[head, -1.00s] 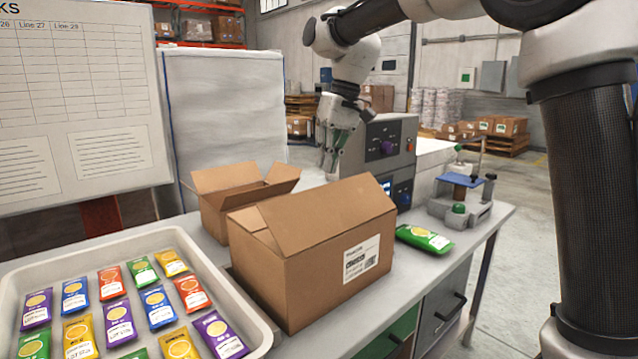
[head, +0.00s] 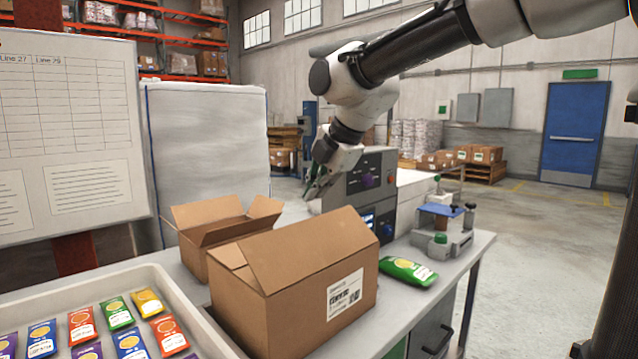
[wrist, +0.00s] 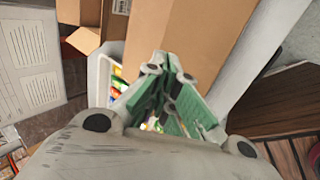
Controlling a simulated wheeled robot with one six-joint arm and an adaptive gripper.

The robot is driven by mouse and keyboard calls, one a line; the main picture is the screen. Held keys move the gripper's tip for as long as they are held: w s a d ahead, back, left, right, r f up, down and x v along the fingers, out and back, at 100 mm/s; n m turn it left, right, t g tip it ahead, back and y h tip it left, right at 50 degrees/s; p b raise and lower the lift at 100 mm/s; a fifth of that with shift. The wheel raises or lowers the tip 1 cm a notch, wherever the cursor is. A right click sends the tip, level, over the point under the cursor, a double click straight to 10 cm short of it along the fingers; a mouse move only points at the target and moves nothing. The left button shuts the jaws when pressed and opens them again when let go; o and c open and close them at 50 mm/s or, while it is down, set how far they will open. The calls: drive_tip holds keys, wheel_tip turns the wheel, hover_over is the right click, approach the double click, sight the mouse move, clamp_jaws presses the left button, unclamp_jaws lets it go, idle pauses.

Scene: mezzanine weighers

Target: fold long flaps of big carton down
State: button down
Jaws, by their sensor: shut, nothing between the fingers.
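The big carton (head: 300,310) is a brown box with a white label, standing on the bench in the head view. Its near long flap (head: 305,250) slants up and inward from the label-side wall. A short flap (head: 226,255) shows folded inward at the left end; the far long flap is hidden. My gripper (head: 312,190) is shut and empty, beyond and above the big carton. In the wrist view its green-padded fingers (wrist: 168,85) are together beside a broad brown cardboard surface (wrist: 200,40). I cannot tell whether they touch it.
A smaller open carton (head: 195,262) stands behind left. A white tray (head: 185,300) of colourful sachets is at front left. A green packet (head: 405,270) lies right of the big carton. A grey machine (head: 360,185) with knobs and a fixture (head: 440,230) stand behind right.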

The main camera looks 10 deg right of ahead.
sight(297, 223)
drive_tip(key=x, duration=0.9)
drive_tip(key=shift+f, duration=0.15)
drive_tip(key=f+g, duration=0.1)
drive_tip(key=w+a+f+g+h, duration=0.1)
drive_tip(key=w+f+g+h, duration=0.1)
drive_tip(key=shift+w+a, duration=0.1)
drive_tip(key=shift+a, duration=0.15)
drive_tip(key=shift+w+a+f+g, duration=0.1)
drive_tip(key=shift+f+g, duration=0.2)
drive_tip(key=shift+f, duration=0.15)
drive_tip(key=shift+w+a+f+h, duration=0.2)
drive_tip(key=shift+f+h, duration=0.1)
drive_tip(key=shift+f, duration=0.3)
drive_tip(key=shift+r, duration=0.1)
